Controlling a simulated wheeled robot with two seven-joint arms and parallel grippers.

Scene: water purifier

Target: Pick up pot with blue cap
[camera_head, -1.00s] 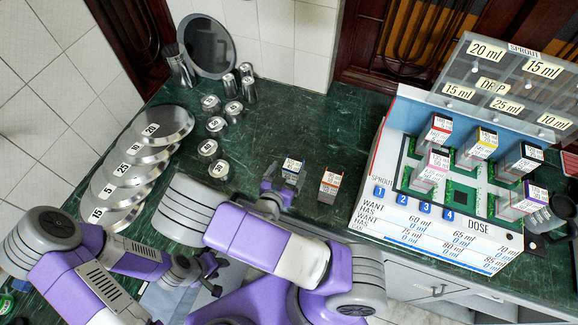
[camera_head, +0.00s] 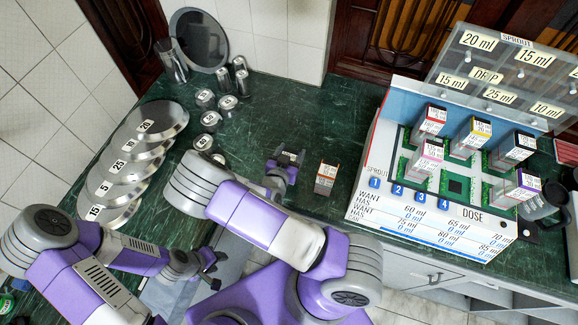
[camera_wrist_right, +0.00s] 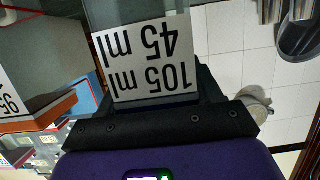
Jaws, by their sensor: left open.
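The pot held in front of my right palm shows close up in the right wrist view (camera_wrist_right: 150,62), with a white label reading 105 ml and 45 ml. My right gripper (camera_head: 290,158) is over the counter, left of the other small pot. Dark finger parts flank the pot in the wrist view, but whether they press on it cannot be seen. My left gripper (camera_head: 212,269) is open and empty, low at the counter's front edge.
A red-capped pot (camera_head: 326,179) stands just right of my right gripper. The dosing box (camera_head: 430,205) with several pots stands further right. Weight cylinders (camera_head: 205,142) and numbered discs (camera_head: 126,168) are on the left of the green counter (camera_head: 285,115). Counter behind the gripper is clear.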

